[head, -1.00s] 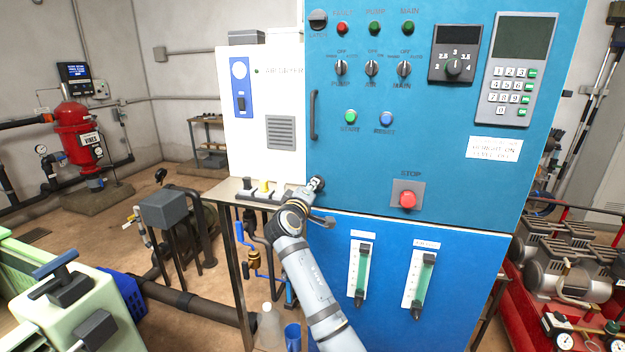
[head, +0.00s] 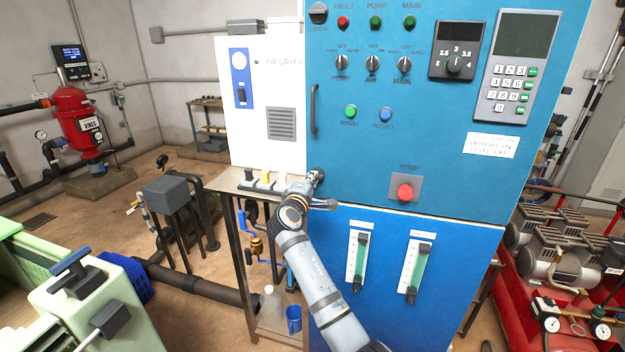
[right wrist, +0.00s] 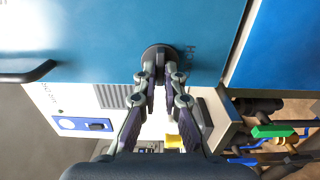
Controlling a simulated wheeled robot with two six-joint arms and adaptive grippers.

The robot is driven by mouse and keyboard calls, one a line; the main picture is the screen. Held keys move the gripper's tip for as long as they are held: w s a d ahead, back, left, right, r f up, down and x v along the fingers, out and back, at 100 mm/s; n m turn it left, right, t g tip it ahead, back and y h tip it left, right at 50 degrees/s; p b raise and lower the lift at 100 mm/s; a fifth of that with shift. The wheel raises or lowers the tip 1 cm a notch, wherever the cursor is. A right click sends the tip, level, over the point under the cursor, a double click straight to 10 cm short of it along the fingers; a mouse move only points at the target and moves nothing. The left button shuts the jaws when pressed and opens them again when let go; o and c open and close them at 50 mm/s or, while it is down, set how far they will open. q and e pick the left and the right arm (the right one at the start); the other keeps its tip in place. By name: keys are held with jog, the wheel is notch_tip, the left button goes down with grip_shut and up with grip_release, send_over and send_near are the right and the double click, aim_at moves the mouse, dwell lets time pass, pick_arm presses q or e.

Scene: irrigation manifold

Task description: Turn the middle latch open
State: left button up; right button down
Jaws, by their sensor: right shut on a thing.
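The middle latch (right wrist: 158,53) is a dark round knob on the left edge of the blue cabinet door (head: 350,150). In the right wrist view its round base shows just beyond my fingertips. My right gripper (head: 316,177) reaches up to it from below; in the right wrist view both fingers (right wrist: 161,74) are closed on the latch's grip. The fingers cover most of the grip, so its exact angle is hidden. The door looks flush with the cabinet. The upper latch (head: 318,13) is a dark knob at the door's top left. My left gripper is not in view.
A vertical door handle (head: 313,110) stands out above the middle latch. A red stop button (head: 404,192) is to the right. Two flow gauges (head: 358,262) are on the lower panel.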

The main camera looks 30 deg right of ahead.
jog(key=c, duration=1.5)
grip_release()
jog(key=shift+o, duration=0.2)
jog(key=v, duration=0.7)
jog(key=shift+s+a, duration=0.15)
jog(key=shift+s, duration=0.05)
jog(key=shift+f, duration=0.1)
